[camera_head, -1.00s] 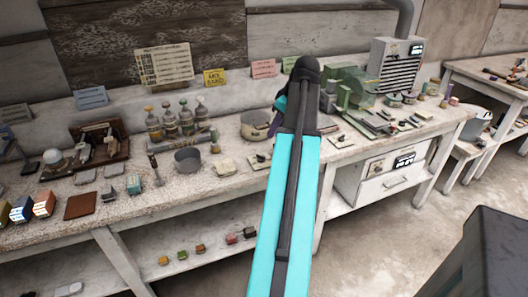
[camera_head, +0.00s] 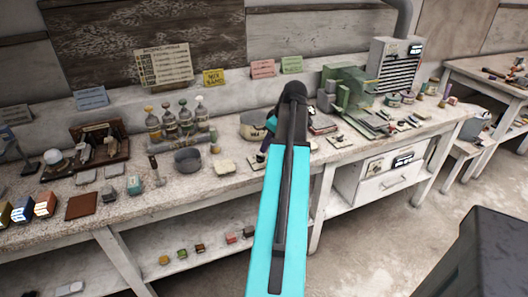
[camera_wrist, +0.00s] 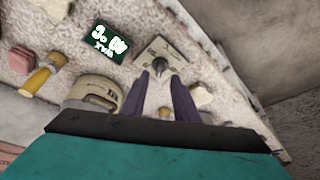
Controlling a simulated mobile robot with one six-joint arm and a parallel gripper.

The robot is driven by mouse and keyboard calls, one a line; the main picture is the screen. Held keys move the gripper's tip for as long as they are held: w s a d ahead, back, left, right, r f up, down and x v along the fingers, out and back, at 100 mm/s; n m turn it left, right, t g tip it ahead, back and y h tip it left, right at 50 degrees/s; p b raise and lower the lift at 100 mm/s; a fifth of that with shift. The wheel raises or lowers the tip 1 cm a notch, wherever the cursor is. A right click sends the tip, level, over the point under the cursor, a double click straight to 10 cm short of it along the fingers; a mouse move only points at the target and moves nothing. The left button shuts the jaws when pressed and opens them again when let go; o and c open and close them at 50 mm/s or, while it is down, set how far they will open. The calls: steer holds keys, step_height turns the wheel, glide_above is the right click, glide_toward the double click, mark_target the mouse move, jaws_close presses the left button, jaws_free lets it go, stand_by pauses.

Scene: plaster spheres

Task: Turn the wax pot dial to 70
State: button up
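The dial is a small dark knob (camera_wrist: 163,58) on a pale square plate (camera_wrist: 151,50) in the wrist view. My gripper (camera_wrist: 160,77) has two purple fingers with a gap between them. They are on the near side of the knob and in line with it; whether they touch it cannot be told. The beige wax pot (camera_wrist: 97,94) is left of the fingers, and it also shows in the head view (camera_head: 253,122), partly behind my arm. The knob's setting is too small to read.
A dark green card (camera_wrist: 107,43) with white writing lies left of the plate. A yellow-handled tool (camera_wrist: 41,76) and a pale lump (camera_wrist: 201,94) are nearby. In the head view, a grey bowl (camera_head: 188,160) and several bottles (camera_head: 170,123) stand left of my arm.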

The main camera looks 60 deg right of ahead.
mark_target(262, 156)
steer(key=shift+p+x, duration=0.3)
steer(key=shift+x, duration=2.45)
jaws_close()
